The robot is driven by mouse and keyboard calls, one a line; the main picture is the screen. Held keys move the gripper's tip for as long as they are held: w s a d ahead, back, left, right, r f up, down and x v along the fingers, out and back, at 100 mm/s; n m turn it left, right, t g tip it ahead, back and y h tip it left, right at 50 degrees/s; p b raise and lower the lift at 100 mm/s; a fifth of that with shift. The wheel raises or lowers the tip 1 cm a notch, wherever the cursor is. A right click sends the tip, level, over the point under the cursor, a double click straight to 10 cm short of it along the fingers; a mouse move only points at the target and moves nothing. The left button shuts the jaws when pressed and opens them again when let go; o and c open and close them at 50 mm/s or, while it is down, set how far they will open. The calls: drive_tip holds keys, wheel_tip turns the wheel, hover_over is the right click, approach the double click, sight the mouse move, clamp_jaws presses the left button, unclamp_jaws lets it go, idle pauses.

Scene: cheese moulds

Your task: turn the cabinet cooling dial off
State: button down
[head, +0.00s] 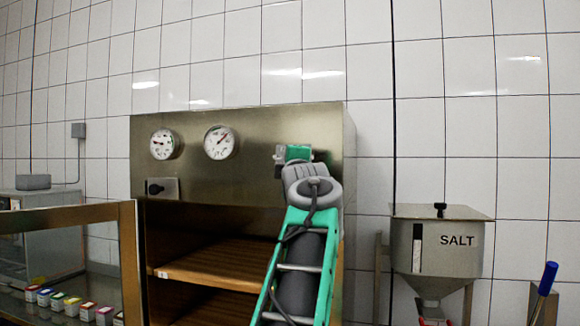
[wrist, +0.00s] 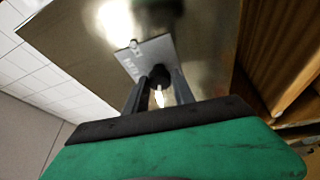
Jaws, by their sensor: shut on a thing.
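The steel cabinet (head: 245,130) stands against the tiled wall, with its front panel above an open shelf space. In the wrist view, a black dial knob (wrist: 160,76) with a white pointer sits on a small metal plate (wrist: 136,60). My gripper (wrist: 159,84) has one finger on each side of this knob and is shut on it. The plate's lettering is too small to read. In the head view my gripper (head: 298,153) is at the panel's right end and hides this dial. A second black knob (head: 155,188) sits on a plate at the panel's left, below the gauges.
Two round gauges (head: 219,142) are on the panel's upper left. Wooden shelves (head: 225,262) show below. A salt hopper (head: 440,245) and a blue pen-like thing (head: 547,279) are at the right.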

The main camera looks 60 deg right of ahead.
drive_tip(key=shift+a+r, duration=0.1)
drive_tip(key=shift+r, duration=0.2)
drive_tip(key=c, duration=1.4)
unclamp_jaws()
drive_tip(key=shift+c, duration=0.2)
drive_tip(key=o, duration=0.4)
drive_tip(key=shift+f, duration=0.2)
drive_tip(key=b+v, duration=0.3)
drive_tip(key=v, duration=0.4)
drive_tip(key=shift+s+a+f, duration=0.1)
drive_tip(key=shift+s+a, duration=0.1)
drive_tip(key=shift+a, duration=0.05)
